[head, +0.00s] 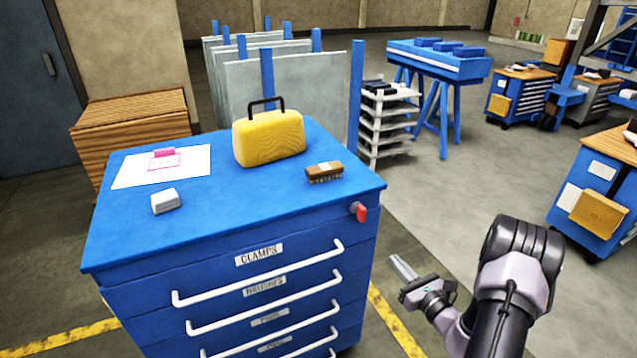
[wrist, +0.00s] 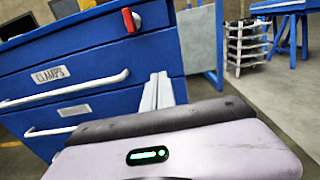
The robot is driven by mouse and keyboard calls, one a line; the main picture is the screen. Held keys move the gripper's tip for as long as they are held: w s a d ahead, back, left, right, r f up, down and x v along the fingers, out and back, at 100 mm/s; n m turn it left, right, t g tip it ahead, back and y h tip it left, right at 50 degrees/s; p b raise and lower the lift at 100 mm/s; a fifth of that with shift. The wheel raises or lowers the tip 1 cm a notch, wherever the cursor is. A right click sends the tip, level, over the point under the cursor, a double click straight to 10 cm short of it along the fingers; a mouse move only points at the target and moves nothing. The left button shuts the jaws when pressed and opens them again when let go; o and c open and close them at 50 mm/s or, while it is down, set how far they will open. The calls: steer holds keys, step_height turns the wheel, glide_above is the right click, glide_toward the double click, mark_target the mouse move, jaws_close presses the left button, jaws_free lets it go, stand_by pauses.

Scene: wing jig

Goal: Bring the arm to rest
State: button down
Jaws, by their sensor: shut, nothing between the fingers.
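My arm reaches in from the lower right of the head view. My gripper (head: 402,267) is beside the right side of the blue drawer cabinet (head: 230,220), in free air and apart from it. Its two fingers lie together, shut and empty. In the wrist view my gripper (wrist: 158,90) points toward the cabinet's right front corner (wrist: 155,60). I cannot tell the exact gap to the cabinet there.
On the cabinet top are a yellow case (head: 268,140), a brush (head: 324,172), a white block (head: 165,201) and a paper sheet (head: 190,170). A red handle (head: 361,213) juts from the cabinet's right corner. A white shelf rack (head: 388,125) stands behind.

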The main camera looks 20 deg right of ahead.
steer(key=w+a+r+n+g+y, duration=0.2)
steer(key=a+r+n+y, duration=0.35)
steer(key=a, duration=0.35)
steer(key=w+a+r+n+g+y, duration=0.1)
steer(key=a+r+n+g+y, duration=0.1)
steer(key=a+r+n+y, duration=0.4)
steer(key=s+a+r+n+g, duration=0.3)
steer(key=a+r+g, duration=0.1)
steer(key=a, duration=0.4)
steer(key=s+a+r+n+g, duration=0.3)
steer(key=a+r+n, duration=0.1)
steer(key=a, duration=0.5)
steer(key=s+a+r+n+h, duration=0.1)
steer(key=s+r+n+h, duration=0.1)
steer(key=s+n+h, duration=0.3)
steer(key=s+a+r+n+g+h, duration=0.1)
steer(key=s+n+h, duration=0.4)
steer(key=s, duration=0.8)
steer(key=a+r+n, duration=0.1)
steer(key=r+n, duration=0.1)
steer(key=n, duration=0.1)
steer(key=shift+s+a, duration=0.25)
steer(key=shift+s, duration=0.15)
